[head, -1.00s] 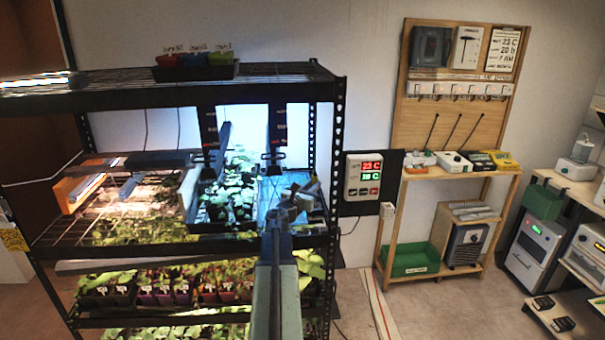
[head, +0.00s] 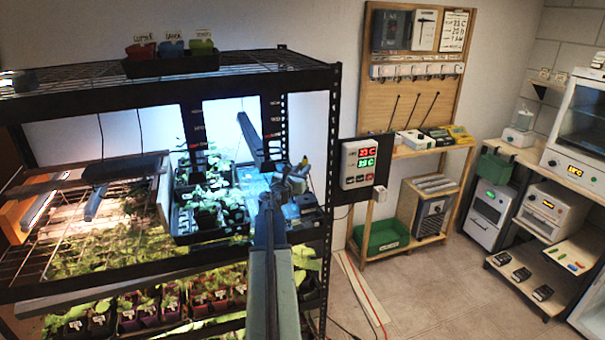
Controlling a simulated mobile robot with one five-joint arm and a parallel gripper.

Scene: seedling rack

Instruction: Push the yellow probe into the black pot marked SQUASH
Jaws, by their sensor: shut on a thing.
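My gripper (head: 292,176) is at the end of my raised arm, in front of the lit right part of the rack's middle shelf. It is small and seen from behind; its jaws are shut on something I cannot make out. Black pots (head: 76,327) with white labels stand at the left of the lower shelf, beside purple pots. Their labels are too small to read, so I cannot tell which is marked SQUASH. My arm hides part of the lower shelf.
The black rack post (head: 333,170) stands just right of my gripper, with a display box (head: 360,163) beyond it. A seedling tray (head: 205,237) is left of my arm. A wooden stand (head: 410,160) and a bench of appliances are at right. Floor (head: 430,300) is clear there.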

